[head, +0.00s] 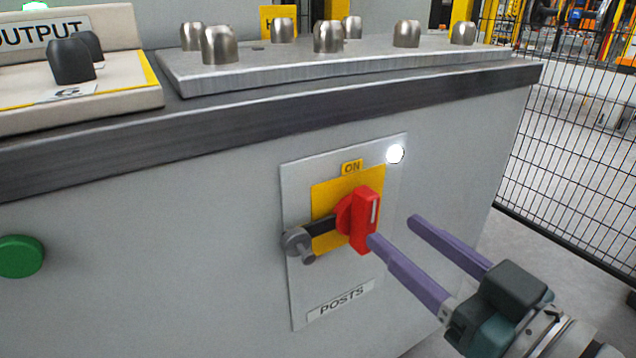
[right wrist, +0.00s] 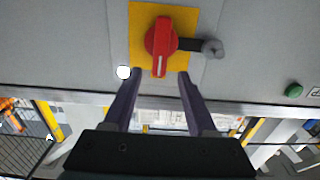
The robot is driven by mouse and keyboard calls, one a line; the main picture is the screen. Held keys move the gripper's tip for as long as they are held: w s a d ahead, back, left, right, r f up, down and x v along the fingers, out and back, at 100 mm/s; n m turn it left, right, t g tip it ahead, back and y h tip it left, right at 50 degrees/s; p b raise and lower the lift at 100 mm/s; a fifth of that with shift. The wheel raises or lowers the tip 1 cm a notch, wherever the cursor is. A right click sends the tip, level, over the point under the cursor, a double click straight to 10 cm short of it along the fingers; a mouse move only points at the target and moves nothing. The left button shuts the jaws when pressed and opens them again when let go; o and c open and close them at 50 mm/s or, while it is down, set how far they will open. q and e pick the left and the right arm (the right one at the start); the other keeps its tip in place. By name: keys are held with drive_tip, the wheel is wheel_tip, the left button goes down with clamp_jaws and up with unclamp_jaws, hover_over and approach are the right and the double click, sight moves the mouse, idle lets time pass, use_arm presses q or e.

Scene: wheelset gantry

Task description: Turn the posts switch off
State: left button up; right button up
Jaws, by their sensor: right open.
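The posts switch is a red knob (head: 364,220) on a yellow plate (head: 326,192), set in a grey panel on the cabinet front. The knob's grip stands upright, its white mark toward the "ON" label (head: 351,167). A "POSTS" label (head: 341,299) sits below. A white lamp (head: 395,154) at the panel's upper right is lit. My right gripper (head: 392,230) is open and empty, its purple fingers pointing at the knob from the lower right. In the right wrist view the knob (right wrist: 161,45) lies just beyond and between the fingertips. My left gripper is out of view.
A dark bar with a grey pin (head: 298,242) sticks out left of the knob. A green button (head: 20,256) is farther left. Metal parts (head: 328,37) stand on the cabinet top. A black mesh fence (head: 570,140) runs at the right.

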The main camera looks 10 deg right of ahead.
sight(373, 213)
drive_tip(key=b+x, duration=0.2)
drive_tip(key=x, duration=0.5)
drive_tip(key=shift+w, duration=0.15)
clamp_jaws()
idle(1.2)
